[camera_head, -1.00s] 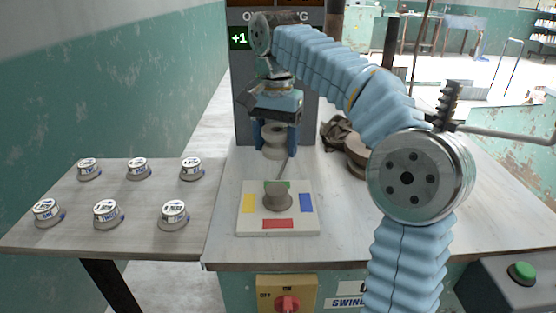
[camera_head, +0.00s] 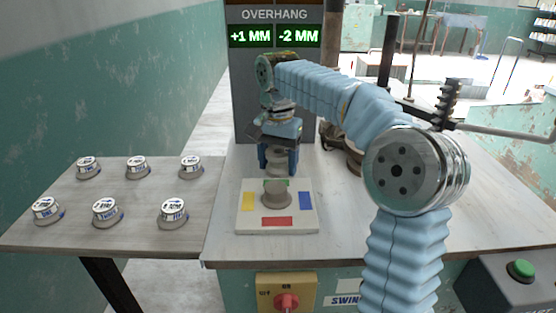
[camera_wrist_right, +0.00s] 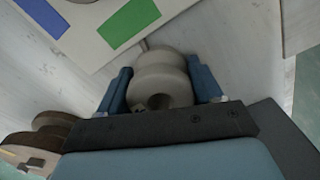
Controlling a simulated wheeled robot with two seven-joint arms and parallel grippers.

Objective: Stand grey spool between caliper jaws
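My right gripper (camera_head: 278,162) points down behind the white pad, its blue fingers on both sides of a grey spool (camera_head: 279,157). In the right wrist view the spool (camera_wrist_right: 162,72) sits between the two fingers (camera_wrist_right: 161,90), waisted, with a hole in its near end. The fingers appear to press on its sides. I cannot tell whether its base touches the table. I cannot make out the caliper jaws; the gripper and arm cover part of the area. My left gripper is not in view.
A white pad (camera_head: 248,222) with coloured patches and a grey round stub (camera_head: 276,192) lies just in front. Several labelled knobs (camera_head: 106,210) stand on the left table. A display (camera_head: 275,36) reads +1 MM and -2 MM. A brown round object (camera_head: 350,160) is partly behind my arm.

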